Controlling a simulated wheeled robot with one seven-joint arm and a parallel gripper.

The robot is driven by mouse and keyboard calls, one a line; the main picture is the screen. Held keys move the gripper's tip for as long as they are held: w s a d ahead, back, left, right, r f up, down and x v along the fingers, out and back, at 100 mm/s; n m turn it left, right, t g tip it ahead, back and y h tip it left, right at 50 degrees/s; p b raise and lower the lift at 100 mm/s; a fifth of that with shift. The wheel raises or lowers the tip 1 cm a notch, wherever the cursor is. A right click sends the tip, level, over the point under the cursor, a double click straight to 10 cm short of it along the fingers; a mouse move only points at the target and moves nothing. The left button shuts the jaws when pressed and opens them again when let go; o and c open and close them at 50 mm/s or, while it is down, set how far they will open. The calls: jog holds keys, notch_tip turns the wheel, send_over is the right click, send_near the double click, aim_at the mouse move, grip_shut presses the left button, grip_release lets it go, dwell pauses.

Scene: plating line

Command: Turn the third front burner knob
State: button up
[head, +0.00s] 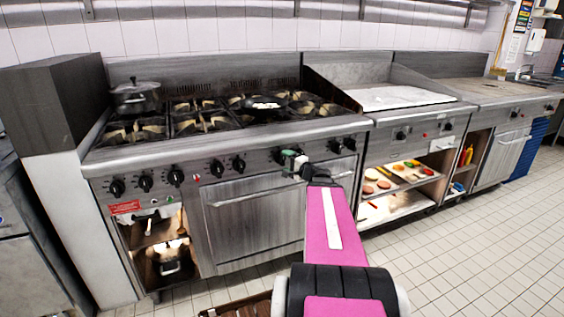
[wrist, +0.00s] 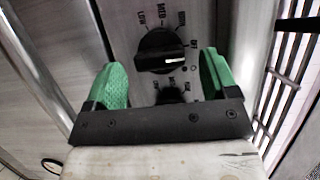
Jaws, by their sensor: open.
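The range front (head: 190,180) carries a row of black knobs in the head view. My gripper (head: 292,160) is at this row, right of the middle pair of knobs (head: 228,166), and hides part of the panel. In the wrist view, a black knob (wrist: 160,50) with a white pointer line sits ahead of my gripper (wrist: 162,72). The pointer faces right; LOW and MED labels surround the knob. The green fingers are apart, one on each side below the knob, with no clear contact. I cannot tell from the wrist view which knob in the row this is.
A lidded pot (head: 137,98) stands on the left burner, and a pan (head: 262,103) sits farther right. The oven door handle (head: 250,197) runs below the knobs. A griddle (head: 400,97) adjoins at right. Tiled floor (head: 460,255) at right is clear.

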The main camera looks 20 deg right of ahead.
jog(key=shift+x, duration=1.5)
jog(key=c, duration=0.9)
jog(key=shift+n, duration=0.4)
jog(key=n+g+h, duration=0.1)
jog(key=n, duration=0.2)
jog(key=shift+n+g+h, duration=0.6)
jog(key=shift+n+h, duration=0.2)
jog(key=shift+n, duration=0.9)
